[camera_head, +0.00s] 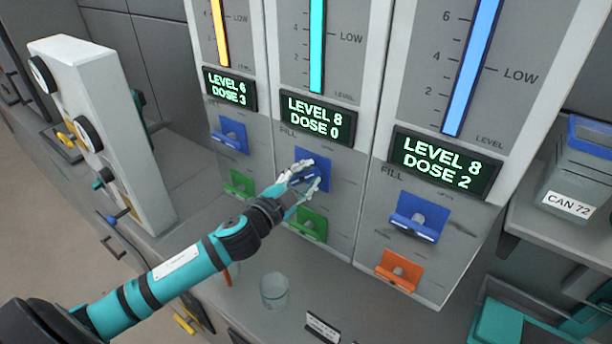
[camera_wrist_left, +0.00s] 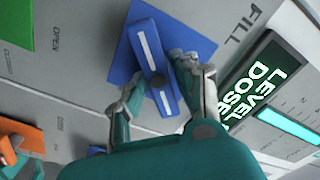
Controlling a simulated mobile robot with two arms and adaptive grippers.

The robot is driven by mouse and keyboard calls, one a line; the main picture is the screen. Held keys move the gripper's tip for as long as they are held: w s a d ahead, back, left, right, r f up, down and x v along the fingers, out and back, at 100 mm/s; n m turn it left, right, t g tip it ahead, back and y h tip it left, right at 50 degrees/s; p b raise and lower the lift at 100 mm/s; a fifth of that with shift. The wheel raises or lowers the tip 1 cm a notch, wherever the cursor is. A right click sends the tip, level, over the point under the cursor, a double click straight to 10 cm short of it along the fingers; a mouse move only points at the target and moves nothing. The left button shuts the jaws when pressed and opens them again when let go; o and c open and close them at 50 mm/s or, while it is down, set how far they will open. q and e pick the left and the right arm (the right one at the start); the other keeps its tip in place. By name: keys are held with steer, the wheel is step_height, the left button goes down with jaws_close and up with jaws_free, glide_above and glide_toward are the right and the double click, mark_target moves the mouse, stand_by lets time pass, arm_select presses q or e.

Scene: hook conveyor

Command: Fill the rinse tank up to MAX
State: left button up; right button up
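Three tank panels stand side by side; no name label or MAX mark shows. The middle one has a cyan level bar (camera_head: 317,45), a display (camera_head: 317,118) reading LEVEL 8, DOSE 0, a blue FILL lever (camera_head: 322,172) and a green lever (camera_head: 308,226) below. My left gripper (camera_head: 300,180) is at this blue lever and partly covers it. In the left wrist view the fingers (camera_wrist_left: 160,88) stand apart on either side of the blue lever's handle (camera_wrist_left: 152,50); whether they touch it is unclear. My right gripper is not in view.
The left panel (camera_head: 230,90) reads LEVEL 6, DOSE 3; the right panel (camera_head: 445,160) reads LEVEL 8, DOSE 2, with a blue lever (camera_head: 416,218) and an orange one (camera_head: 400,270). A glass beaker (camera_head: 274,291) stands on the counter. A canister (camera_head: 577,170) marked CAN 72 sits right.

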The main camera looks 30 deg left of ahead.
arm_select(q)
jaws_close()
steer(key=shift+m, duration=0.4)
steer(key=m, duration=0.2)
steer(key=shift+f+m+p, duration=0.1)
steer(key=shift+m+p, duration=0.3)
steer(key=shift+d+f+m, duration=0.1)
steer(key=shift+f+m, duration=0.1)
steer(key=shift+m, duration=2)
steer(key=shift+o, duration=2)
jaws_free()
steer(key=shift+p, duration=0.3)
